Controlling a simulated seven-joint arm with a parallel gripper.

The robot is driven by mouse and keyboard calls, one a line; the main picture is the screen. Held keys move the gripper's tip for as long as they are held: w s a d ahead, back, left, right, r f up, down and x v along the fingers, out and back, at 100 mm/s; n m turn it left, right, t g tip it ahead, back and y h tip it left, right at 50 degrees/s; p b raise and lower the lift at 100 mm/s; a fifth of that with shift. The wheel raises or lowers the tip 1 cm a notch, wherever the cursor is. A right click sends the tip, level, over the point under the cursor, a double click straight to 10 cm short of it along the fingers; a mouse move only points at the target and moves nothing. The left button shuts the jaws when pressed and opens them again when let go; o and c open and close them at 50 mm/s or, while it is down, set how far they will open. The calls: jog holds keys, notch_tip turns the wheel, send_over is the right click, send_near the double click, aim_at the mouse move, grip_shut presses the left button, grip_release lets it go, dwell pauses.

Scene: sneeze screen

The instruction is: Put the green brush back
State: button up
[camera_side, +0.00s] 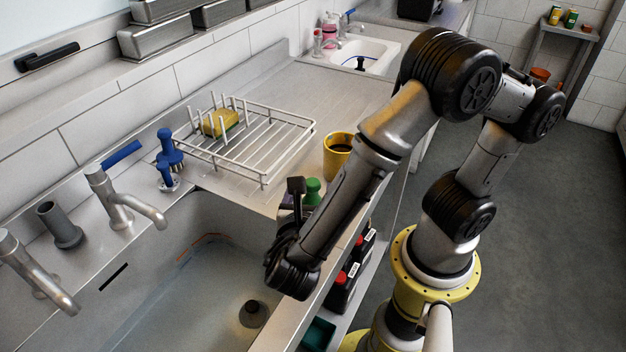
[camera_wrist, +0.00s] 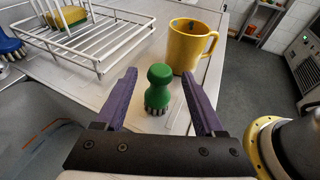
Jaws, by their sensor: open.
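The green brush (camera_wrist: 159,84) stands upright on the metal drainboard, knob up and grey bristles down, in the wrist view. It lies between the two purple fingers of my gripper (camera_wrist: 158,97), which are apart with clear gaps on both sides. In the side view the green brush (camera_side: 313,190) shows only in part behind my wrist.
A yellow mug (camera_wrist: 190,46) stands just beyond the green brush, close to the right finger. A white wire rack (camera_side: 262,148) with a yellow-green sponge (camera_side: 220,122) is behind. The sink basin (camera_side: 190,290) opens to the left. Bottles (camera_side: 345,285) stand on a shelf below.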

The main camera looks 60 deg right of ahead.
jog(key=v, duration=0.6)
jog(key=s+d+r+m+y, duration=0.3)
jog(key=d+r+m+y, duration=0.1)
jog(key=m, duration=0.7)
jog(key=s+d+r+m+y, duration=0.3)
jog(key=d+r+m+y, duration=0.2)
jog(key=m+y, duration=0.4)
jog(key=d+m, duration=0.1)
jog(key=m, duration=0.1)
jog(key=shift+s+r+m, duration=0.15)
jog(key=shift+r+m, duration=0.05)
jog(key=shift+m, duration=0.1)
